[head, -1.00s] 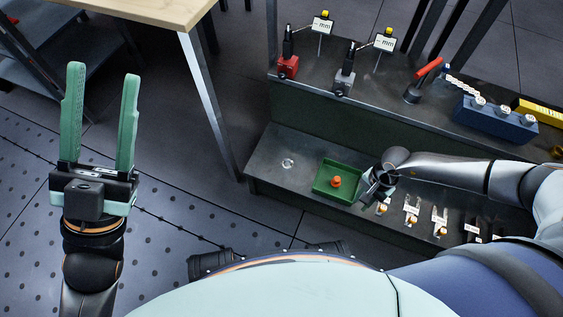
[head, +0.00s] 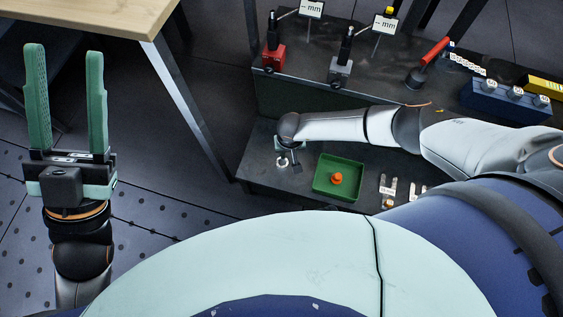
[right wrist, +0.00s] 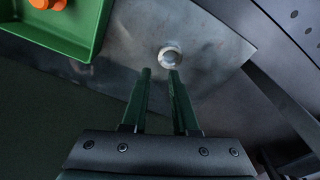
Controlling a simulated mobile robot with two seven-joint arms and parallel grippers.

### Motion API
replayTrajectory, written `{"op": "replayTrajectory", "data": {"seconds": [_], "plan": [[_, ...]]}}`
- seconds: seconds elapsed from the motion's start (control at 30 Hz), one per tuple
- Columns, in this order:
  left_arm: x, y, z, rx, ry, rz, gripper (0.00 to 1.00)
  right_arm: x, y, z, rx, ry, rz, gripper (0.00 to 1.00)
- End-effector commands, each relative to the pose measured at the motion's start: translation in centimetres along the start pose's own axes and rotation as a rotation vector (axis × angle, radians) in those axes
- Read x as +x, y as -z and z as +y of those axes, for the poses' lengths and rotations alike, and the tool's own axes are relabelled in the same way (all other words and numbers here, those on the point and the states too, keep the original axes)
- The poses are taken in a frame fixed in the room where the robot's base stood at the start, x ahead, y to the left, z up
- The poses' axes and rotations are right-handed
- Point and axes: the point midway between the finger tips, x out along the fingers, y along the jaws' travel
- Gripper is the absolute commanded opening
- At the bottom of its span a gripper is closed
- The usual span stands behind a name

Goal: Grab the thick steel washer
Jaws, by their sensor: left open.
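The thick steel washer (head: 281,163) is a small pale ring lying flat on the lower dark metal shelf, left of the green tray. In the right wrist view the washer (right wrist: 169,57) lies just beyond the fingertips, nearer the right one. My right gripper (right wrist: 160,71) is open, its two green fingers apart with nothing between them. In the head view my right gripper (head: 291,161) is over the shelf beside the washer, partly hidden by its own wrist. My left gripper (head: 65,48) is open and empty, fingers up, far to the left of the shelf.
The green tray (head: 317,188) holds an orange part (head: 337,178). Small clips (head: 388,187) stand to its right. The raised back shelf carries a red gauge stand (head: 273,54), a grey one (head: 341,68) and a blue block (head: 505,100). A wooden table (head: 120,12) is at upper left.

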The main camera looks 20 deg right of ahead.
Motion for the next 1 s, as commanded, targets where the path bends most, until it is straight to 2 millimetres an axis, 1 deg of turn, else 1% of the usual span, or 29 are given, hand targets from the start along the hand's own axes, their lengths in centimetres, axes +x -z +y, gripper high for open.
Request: {"op": "replayTrajectory", "data": {"seconds": [0.03,0.1,0.27,0.37,0.5,0.6,0.7,0.93,0.97,1.0], "plan": [[-0.7,-0.7,0.4,-0.010,-0.001,-0.002,0.50,1.3,-0.1,-0.1,0.002,0.000,-0.002,0.27],[-1.0,-0.9,0.6,-0.023,-0.001,-0.005,0.50,2.0,-0.1,0.0,0.002,0.000,-0.002,0.27],[-1.2,-1.2,1.0,-0.040,-0.003,-0.008,0.50,2.7,-0.1,-0.1,0.003,0.001,-0.001,0.27],[-1.9,-1.8,1.3,-0.048,-0.002,-0.009,0.50,4.0,-0.2,-0.2,0.003,0.001,-0.002,0.27],[-2.9,-2.9,1.8,-0.070,-0.002,-0.018,0.50,6.2,-0.4,-0.3,0.003,0.001,-0.003,0.27],[-3.3,-3.4,2.2,-0.065,-0.013,-0.020,0.50,7.2,-0.3,-0.2,0.003,0.001,-0.002,0.27],[-3.5,-3.6,2.4,-0.060,-0.019,-0.021,0.50,7.5,-0.2,-0.3,0.003,0.001,-0.002,0.27],[-3.4,-3.5,2.4,-0.058,-0.020,-0.021,0.50,7.5,-0.2,-0.2,0.003,0.001,-0.001,0.27],[-3.4,-3.5,2.4,-0.058,-0.020,-0.021,0.50,7.5,-0.2,-0.2,0.003,0.001,-0.001,0.26],[-3.4,-3.5,2.4,-0.058,-0.020,-0.021,0.50,7.5,-0.2,-0.2,0.003,0.001,-0.002,0.22]]}}
